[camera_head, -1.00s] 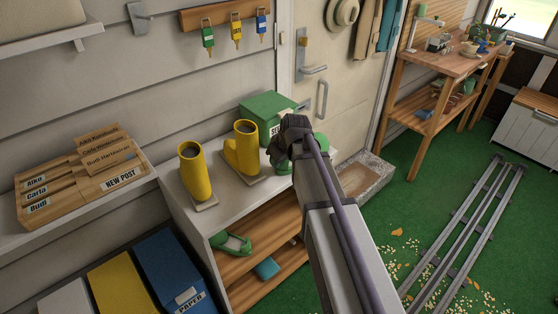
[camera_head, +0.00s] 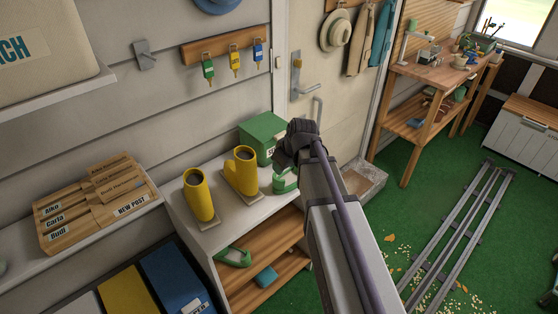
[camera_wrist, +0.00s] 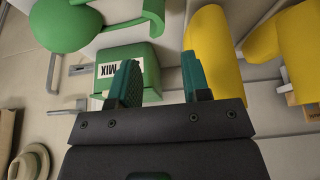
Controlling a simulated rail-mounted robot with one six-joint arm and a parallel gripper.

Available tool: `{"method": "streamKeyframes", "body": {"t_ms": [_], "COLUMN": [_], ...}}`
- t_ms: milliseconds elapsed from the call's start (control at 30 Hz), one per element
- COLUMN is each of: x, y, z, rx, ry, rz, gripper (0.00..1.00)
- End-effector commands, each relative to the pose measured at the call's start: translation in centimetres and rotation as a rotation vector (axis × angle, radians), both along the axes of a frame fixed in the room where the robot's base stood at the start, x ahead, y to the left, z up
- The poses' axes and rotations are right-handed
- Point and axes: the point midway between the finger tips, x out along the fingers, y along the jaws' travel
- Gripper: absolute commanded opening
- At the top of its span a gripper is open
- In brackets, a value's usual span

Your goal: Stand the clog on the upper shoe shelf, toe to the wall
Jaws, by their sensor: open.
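A green clog (camera_head: 285,181) is on the white top of the shoe rack, just below my gripper (camera_head: 292,148) and partly hidden by it. In the wrist view the clog (camera_wrist: 66,24) lies at the upper left, outside the jaws, with its strap-like part reaching right. My gripper (camera_wrist: 160,80) is open, its teal fingers apart with nothing held between them. A second green clog (camera_head: 234,257) is on the upper shoe shelf (camera_head: 262,242), the wooden board under the top, towards its left end. Its toe direction is hard to tell.
Two yellow boots (camera_head: 199,196) stand on the rack top left of my gripper. A green box (camera_head: 262,136), lettered MIX in the wrist view, stands behind. A blue item (camera_head: 265,277) lies on the lower board. The upper shelf right of its clog looks clear, partly behind my arm.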

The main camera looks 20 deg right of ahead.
Motion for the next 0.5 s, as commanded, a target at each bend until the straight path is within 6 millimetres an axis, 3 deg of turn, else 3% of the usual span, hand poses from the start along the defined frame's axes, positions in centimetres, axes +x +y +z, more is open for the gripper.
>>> {"method": "streamKeyframes", "body": {"t_ms": [33, 167, 233, 267, 400, 500], "x": [-0.3, -0.5, -1.9, -3.2, -12.3, -16.3], "y": [-0.1, -0.2, 0.9, 1.8, 6.6, 8.0], "z": [1.3, 1.2, 0.9, 0.7, -0.2, -0.3], "rx": [0.000, 0.001, 0.004, 0.006, -0.025, -0.068], "ry": [0.000, 0.001, 0.034, 0.065, 0.284, 0.376], "rz": [0.000, -0.001, -0.019, -0.040, -0.236, -0.358], "gripper": [0.43, 0.43, 0.43, 0.43, 0.43, 0.43]}}
